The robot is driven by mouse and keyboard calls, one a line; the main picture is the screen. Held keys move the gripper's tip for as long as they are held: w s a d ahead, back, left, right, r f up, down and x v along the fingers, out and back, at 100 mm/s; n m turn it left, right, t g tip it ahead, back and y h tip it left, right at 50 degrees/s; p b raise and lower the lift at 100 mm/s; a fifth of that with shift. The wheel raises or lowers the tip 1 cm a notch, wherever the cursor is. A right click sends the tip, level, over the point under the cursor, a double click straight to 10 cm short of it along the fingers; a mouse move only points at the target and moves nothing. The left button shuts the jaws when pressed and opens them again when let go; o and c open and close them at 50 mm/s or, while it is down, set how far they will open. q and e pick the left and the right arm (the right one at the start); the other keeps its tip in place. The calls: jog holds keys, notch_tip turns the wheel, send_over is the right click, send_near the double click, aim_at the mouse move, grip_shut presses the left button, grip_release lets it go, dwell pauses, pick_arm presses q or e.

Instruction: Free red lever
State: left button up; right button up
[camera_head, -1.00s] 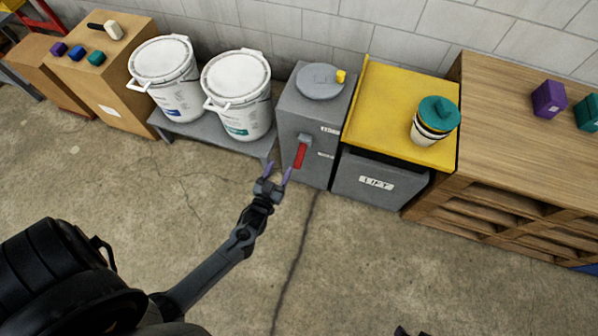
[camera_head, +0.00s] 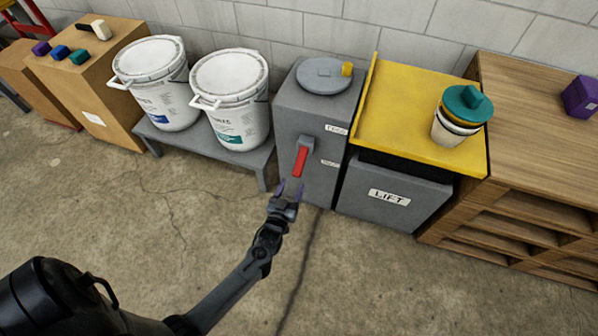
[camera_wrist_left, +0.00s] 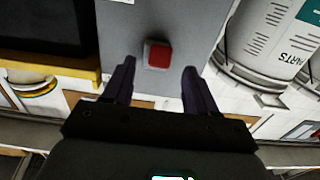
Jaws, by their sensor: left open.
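The red lever (camera_head: 300,161) hangs on the front of a grey cabinet (camera_head: 318,102), below a grey pivot bracket. It points downward. My left gripper (camera_head: 290,188) is open and empty, just below and in front of the lever's lower end in the head view. In the left wrist view the red end of the lever (camera_wrist_left: 157,55) shows ahead of and between the two open fingers (camera_wrist_left: 160,80). The fingers appear apart from it. My right gripper is not in view.
Two white buckets (camera_head: 230,95) stand on a low grey bench (camera_head: 165,137) to the left. A grey LIFT box (camera_head: 390,195) under a yellow top (camera_head: 415,110) stands to the right, beside a wooden shelf unit (camera_head: 540,140). The floor in front is clear.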

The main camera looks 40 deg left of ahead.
aim_at(299, 169)
pick_arm(q)
jog(key=b+x, duration=0.3)
jog(key=x, duration=0.4)
jog(key=shift+w+a, duration=0.15)
jog(key=shift+w, duration=0.25)
jog(key=shift+w+a+b, duration=0.2)
jog(key=shift+w+b, duration=0.15)
jog(key=shift+w, duration=0.1)
grip_shut()
